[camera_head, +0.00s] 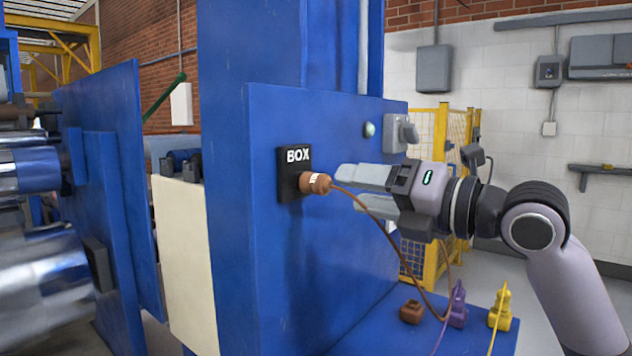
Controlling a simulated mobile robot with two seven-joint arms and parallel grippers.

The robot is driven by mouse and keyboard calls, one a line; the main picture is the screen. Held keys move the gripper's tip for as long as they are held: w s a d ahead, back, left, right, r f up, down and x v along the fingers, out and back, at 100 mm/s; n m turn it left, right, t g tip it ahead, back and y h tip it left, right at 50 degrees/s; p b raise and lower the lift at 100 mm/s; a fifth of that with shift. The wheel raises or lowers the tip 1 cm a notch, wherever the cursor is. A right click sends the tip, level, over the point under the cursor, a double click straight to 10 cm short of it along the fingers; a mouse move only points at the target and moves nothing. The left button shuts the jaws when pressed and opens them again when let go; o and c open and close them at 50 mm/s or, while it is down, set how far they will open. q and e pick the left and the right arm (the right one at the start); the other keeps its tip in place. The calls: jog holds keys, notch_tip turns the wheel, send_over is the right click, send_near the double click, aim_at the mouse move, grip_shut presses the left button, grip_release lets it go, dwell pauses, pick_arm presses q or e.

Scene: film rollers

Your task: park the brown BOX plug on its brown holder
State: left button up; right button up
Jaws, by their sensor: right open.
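The brown BOX plug (318,183) sits in the black socket (288,172) labelled BOX on the face of the blue cabinet. A brown cable (398,262) hangs from the plug in a loop toward the blue shelf. My right gripper (346,186) is open, its pale fingers pointing left toward the plug. It appears just right of the plug, and I cannot tell the exact gap. The brown holder (411,311) stands on the blue shelf at the lower right, with no plug on it. My left gripper is out of view.
A purple plug (457,305) and a yellow plug (500,308) stand on the blue shelf (385,336) right of the brown holder, with their cables hanging. A green button (369,130) and a grey switch box (400,133) are above my right gripper. Metal rollers (40,265) are at the left.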

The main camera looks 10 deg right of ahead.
aim_at(331, 186)
jog(key=p+x, duration=0.2)
jog(key=x, duration=0.5)
jog(key=shift+r, duration=0.15)
jog(key=shift+w+a+p, duration=0.3)
jog(key=shift+w, duration=0.1)
jog(key=shift+w+a, duration=0.1)
dwell(0.3)
jog(key=shift+p, duration=0.45)
dwell(0.3)
